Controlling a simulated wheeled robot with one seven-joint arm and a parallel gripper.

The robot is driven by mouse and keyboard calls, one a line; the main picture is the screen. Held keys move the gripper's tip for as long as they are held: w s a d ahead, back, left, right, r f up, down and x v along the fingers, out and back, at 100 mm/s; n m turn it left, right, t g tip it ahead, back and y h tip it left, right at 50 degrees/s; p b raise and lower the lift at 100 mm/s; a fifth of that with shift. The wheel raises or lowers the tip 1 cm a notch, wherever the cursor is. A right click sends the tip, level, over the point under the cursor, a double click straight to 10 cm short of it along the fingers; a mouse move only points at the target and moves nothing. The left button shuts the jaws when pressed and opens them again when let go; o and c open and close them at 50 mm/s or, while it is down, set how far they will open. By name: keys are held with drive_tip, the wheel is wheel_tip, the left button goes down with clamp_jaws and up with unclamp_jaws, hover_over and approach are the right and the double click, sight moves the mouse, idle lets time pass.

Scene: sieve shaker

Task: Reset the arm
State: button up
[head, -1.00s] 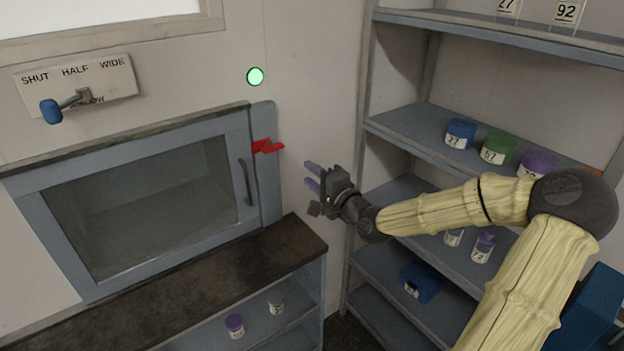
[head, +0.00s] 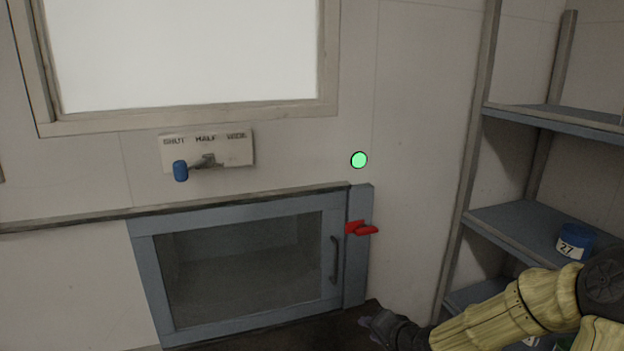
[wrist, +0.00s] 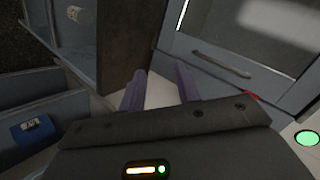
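My gripper (wrist: 160,92) shows in the wrist view with its two purple fingers spread apart and nothing between them. In the head view it is at the bottom edge, partly cut off and dark, in front of the dark counter (head: 340,332). My pale yellow arm (head: 505,312) reaches in from the lower right. The gripper is apart from the closed blue-framed glass door (head: 240,265) with its red latch (head: 361,229) and grey handle (head: 334,260).
Shelves with a blue jar marked 27 (head: 574,242) stand at the right, close to my arm. A lever with a blue knob (head: 181,171) points to SHUT on the wall plate. A green light (head: 359,160) glows on the wall. A blue box (wrist: 33,129) sits on a shelf in the wrist view.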

drive_tip(key=s+n+g+h, duration=0.4)
drive_tip(key=s+n+g, duration=0.3)
drive_tip(key=s, duration=1.2)
drive_tip(key=shift+s+d+n+h, duration=0.25)
drive_tip(key=shift+d+n+h, duration=0.05)
drive_tip(key=shift+d+n, duration=0.2)
drive_tip(key=shift+r, duration=0.1)
